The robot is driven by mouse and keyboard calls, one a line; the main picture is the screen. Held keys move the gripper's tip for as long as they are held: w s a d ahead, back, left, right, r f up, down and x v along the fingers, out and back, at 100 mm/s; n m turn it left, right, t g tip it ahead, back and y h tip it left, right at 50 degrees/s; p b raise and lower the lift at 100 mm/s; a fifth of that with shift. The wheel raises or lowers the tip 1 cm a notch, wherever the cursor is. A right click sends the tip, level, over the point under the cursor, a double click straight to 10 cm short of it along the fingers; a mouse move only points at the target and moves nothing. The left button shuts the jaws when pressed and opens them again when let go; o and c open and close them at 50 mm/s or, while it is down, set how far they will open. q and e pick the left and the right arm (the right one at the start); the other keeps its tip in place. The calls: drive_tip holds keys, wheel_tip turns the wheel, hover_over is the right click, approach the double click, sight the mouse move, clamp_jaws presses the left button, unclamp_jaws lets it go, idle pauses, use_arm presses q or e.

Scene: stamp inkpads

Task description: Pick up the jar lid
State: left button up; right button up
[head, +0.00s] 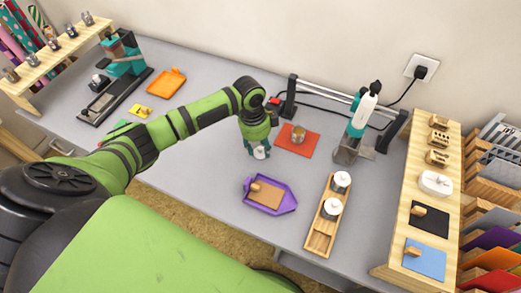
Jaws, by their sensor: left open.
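My left gripper (258,150) points down over the grey table near its middle, with its fingers open. A small white round thing (261,153), possibly the jar lid, shows at the fingertips. The fingers partly hide it, and I cannot tell whether they touch it. Two jars with white tops, a rear one (341,180) and a front one (331,208), stand in a wooden tray (319,238) further right. My right gripper is out of view.
A purple tray (286,203) with a brown pad lies in front of the gripper. A teal-and-white device (359,115) and black posts stand behind at right. A wooden stand (391,239) with stamps and pads borders the right. Grey table is clear left of the purple tray.

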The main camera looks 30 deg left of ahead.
use_arm(q)
drive_tip(key=c, duration=0.9)
drive_tip(key=shift+o, duration=0.2)
drive_tip(key=shift+r, duration=0.15)
